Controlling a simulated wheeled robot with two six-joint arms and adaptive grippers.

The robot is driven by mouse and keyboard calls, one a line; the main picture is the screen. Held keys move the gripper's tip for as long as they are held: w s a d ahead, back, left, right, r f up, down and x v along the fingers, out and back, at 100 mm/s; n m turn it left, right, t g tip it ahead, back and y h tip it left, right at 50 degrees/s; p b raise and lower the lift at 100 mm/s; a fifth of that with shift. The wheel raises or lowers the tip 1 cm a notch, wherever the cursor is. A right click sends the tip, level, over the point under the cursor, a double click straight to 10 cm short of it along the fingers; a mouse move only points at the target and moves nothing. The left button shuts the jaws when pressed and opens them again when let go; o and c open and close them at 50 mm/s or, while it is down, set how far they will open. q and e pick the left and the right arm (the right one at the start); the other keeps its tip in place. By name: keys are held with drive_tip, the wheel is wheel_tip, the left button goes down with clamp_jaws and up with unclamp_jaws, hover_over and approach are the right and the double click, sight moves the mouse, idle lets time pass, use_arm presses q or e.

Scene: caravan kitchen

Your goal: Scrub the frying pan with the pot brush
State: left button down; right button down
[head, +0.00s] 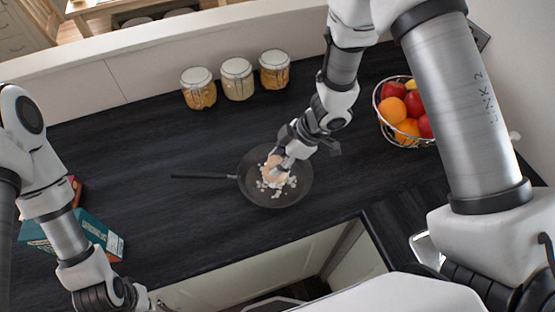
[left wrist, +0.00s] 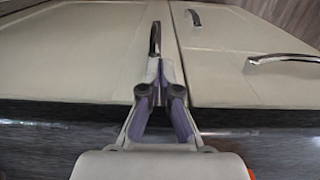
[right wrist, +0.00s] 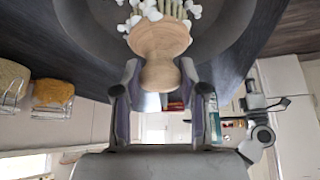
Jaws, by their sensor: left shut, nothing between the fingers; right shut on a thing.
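The dark frying pan (head: 298,195) lies on the black worktop with its handle (head: 204,176) pointing left. White foam-like lumps lie in it. My right gripper (head: 286,163) is over the pan and shut on the pot brush (head: 275,174). In the right wrist view the brush (right wrist: 160,42) shows its round wooden head and knob, held between the fingers (right wrist: 160,98), with pale bristles toward the pan (right wrist: 85,25). White lumps sit around the bristles. My left gripper is shut and empty in the left wrist view (left wrist: 156,85), in front of pale cabinet fronts.
Three lidded glass jars (head: 237,79) stand at the back of the worktop. A wire fruit basket (head: 381,119) stands to the right of the pan. A teal box (head: 98,233) lies at the left.

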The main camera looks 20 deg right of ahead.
drive_tip(key=shift+w+f, duration=0.2)
drive_tip(key=shift+w, duration=0.1)
drive_tip(key=shift+s, duration=0.2)
drive_tip(key=shift+f, duration=0.2)
drive_tip(key=shift+w+f, duration=0.15)
drive_tip(key=shift+f, duration=0.15)
drive_tip(key=shift+f+b, duration=0.2)
drive_tip(key=shift+b, duration=0.15)
